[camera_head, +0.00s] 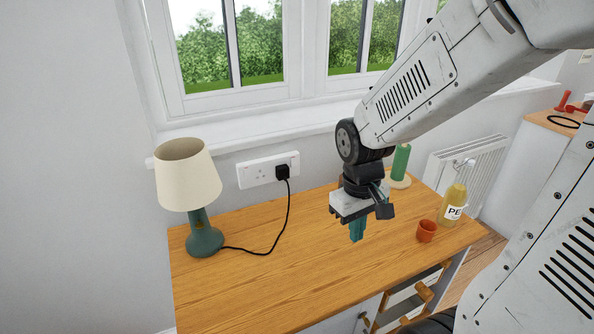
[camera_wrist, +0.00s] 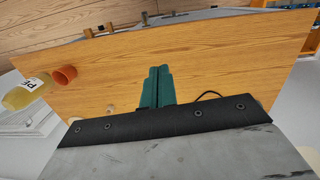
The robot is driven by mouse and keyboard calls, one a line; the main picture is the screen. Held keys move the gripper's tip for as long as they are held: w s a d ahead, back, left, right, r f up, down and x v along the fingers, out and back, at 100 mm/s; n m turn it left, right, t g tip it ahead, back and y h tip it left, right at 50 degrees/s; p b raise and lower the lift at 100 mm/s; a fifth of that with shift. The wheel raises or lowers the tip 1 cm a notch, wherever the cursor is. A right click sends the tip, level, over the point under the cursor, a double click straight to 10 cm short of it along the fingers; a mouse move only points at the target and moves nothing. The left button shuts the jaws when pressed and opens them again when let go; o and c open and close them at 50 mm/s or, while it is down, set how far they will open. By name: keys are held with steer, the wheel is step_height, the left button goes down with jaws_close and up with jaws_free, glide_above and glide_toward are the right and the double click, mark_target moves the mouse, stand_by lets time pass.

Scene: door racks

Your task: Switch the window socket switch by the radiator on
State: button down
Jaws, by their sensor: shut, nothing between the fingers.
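The white double wall socket (camera_head: 263,170) is on the wall below the window, behind the desk. A black plug (camera_head: 283,172) sits in its right half, with a cable running to the lamp. Its switches are too small for me to tell their positions. My gripper (camera_head: 357,231) is shut and empty, pointing down above the desk, to the right of and in front of the socket. Its green fingers (camera_wrist: 158,87) also show together in the wrist view. The white radiator (camera_head: 472,168) is on the wall to the right of the desk.
A lamp with a cream shade (camera_head: 187,178) stands at the desk's left. An orange cup (camera_head: 427,231), a yellow bottle (camera_head: 453,201) and a green cylinder (camera_head: 400,162) stand on the right side. The wooden desk (camera_head: 270,285) is clear in the middle and front.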

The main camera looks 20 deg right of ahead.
mark_target(294, 166)
steer(key=w+d+f+n+t, duration=0.1)
steer(key=w+f+n+t, duration=0.1)
steer(key=w+f, duration=0.3)
steer(key=w+d+f+n+t, duration=0.2)
steer(key=w+f+n, duration=0.1)
steer(key=w+f, duration=0.2)
steer(key=w+d+f+n+t, duration=0.1)
steer(key=w+f+n+t, duration=0.2)
steer(key=w+f, duration=0.3)
steer(key=shift+d+f, duration=0.4)
steer(key=shift+f, duration=0.05)
steer(key=w+n+t, duration=0.4)
steer(key=shift+w+r, duration=0.1)
steer(key=shift+w, duration=0.25)
steer(key=w+r+n+t, duration=0.4)
steer(key=r+n+t, duration=0.1)
steer(key=r, duration=0.4)
steer(key=shift+a+t, duration=0.35)
steer(key=shift+t, duration=0.15)
steer(key=w, duration=0.4)
steer(key=w+f, duration=0.1)
steer(key=w, duration=0.8)
steer(key=shift+w+f, duration=0.35)
steer(key=shift+w, duration=0.05)
